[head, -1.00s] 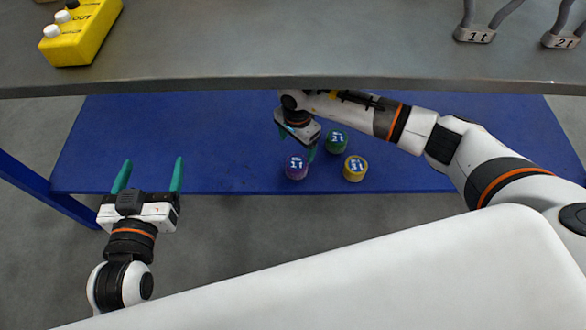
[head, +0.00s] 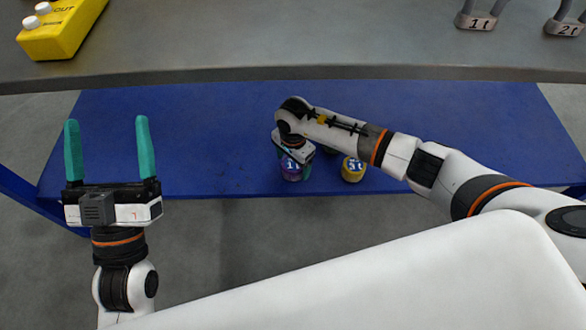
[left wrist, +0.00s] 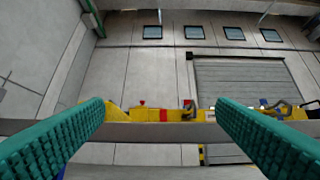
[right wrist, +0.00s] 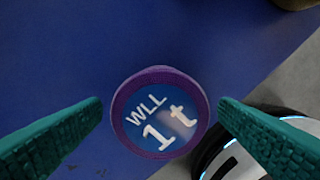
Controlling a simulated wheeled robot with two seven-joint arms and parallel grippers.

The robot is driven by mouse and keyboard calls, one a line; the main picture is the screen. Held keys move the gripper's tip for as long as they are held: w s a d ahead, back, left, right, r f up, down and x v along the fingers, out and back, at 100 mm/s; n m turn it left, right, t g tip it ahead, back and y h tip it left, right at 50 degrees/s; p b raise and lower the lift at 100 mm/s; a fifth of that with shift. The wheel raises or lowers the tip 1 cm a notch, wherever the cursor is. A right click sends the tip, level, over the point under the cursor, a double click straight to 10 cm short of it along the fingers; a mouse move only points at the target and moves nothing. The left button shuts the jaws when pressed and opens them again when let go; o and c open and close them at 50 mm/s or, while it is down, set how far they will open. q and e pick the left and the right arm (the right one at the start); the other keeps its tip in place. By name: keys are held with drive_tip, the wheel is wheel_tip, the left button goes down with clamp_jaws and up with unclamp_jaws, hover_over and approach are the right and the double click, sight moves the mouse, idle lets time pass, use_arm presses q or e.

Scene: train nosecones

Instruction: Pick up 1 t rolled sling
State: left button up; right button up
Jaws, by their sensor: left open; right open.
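The purple 1 t rolled sling (head: 291,172) stands on the blue lower shelf (head: 200,140). In the right wrist view the sling (right wrist: 160,113) shows its round blue top marked "WLL 1 t" between the fingers. My right gripper (right wrist: 160,120) is open, with one finger on each side of the sling and visible gaps. In the head view the right gripper (head: 293,160) points down over the sling and partly hides it.
A yellow rolled sling (head: 353,169) stands just right of the purple one. The left of the blue shelf is clear.

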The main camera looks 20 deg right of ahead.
drive_tip(key=shift+f, duration=0.8)
use_arm(q)
drive_tip(key=shift+s+a+r+t+h, duration=0.1)
drive_tip(key=shift+s+r+t+h, duration=0.4)
drive_tip(key=shift+s+r+t, duration=0.25)
use_arm(e)
drive_tip(key=shift+c, duration=0.3)
drive_tip(key=c, duration=1.1)
drive_tip(key=shift+r, duration=0.2)
